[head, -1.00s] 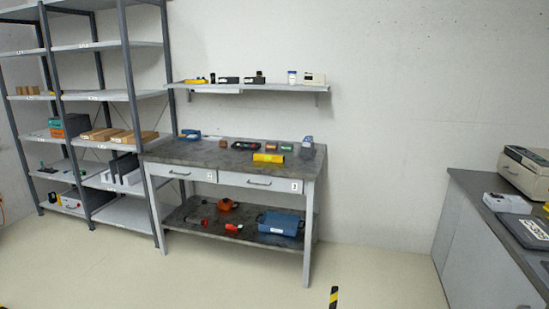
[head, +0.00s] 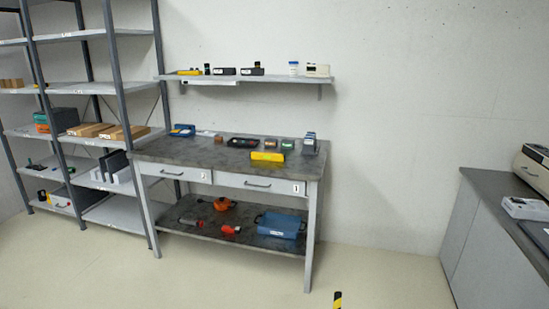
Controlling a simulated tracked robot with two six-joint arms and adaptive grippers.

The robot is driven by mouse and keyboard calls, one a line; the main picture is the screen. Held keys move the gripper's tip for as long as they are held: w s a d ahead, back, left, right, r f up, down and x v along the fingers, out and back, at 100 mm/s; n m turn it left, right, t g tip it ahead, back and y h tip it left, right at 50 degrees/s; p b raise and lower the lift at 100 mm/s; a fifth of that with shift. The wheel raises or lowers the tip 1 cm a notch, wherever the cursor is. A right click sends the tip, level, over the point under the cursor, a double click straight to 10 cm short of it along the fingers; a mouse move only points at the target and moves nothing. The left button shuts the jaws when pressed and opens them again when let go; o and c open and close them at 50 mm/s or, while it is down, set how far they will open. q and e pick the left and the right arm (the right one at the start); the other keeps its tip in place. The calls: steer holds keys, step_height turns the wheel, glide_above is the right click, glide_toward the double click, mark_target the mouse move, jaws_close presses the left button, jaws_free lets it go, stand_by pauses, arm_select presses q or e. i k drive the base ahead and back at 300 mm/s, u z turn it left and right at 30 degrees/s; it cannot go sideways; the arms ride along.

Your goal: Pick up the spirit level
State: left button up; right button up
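A yellow bar-shaped object (head: 267,156) lies near the front edge of the workbench top, right of its middle. A second yellow, flat object (head: 189,72) lies at the left end of the wall shelf. Both are small in the head view, and I cannot tell for certain which is the spirit level. Neither of my grippers is in view.
The grey workbench (head: 190,155) also holds a blue item (head: 183,130) and several small boxes. Its lower shelf carries a blue case (head: 280,224) and orange items. A rack (head: 110,90) stands left, a counter (head: 480,190) right. The floor in front is mostly clear.

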mark_target(266, 156)
steer(key=u, duration=0.15)
steer(key=i, duration=2.9)
steer(key=u, duration=0.4)
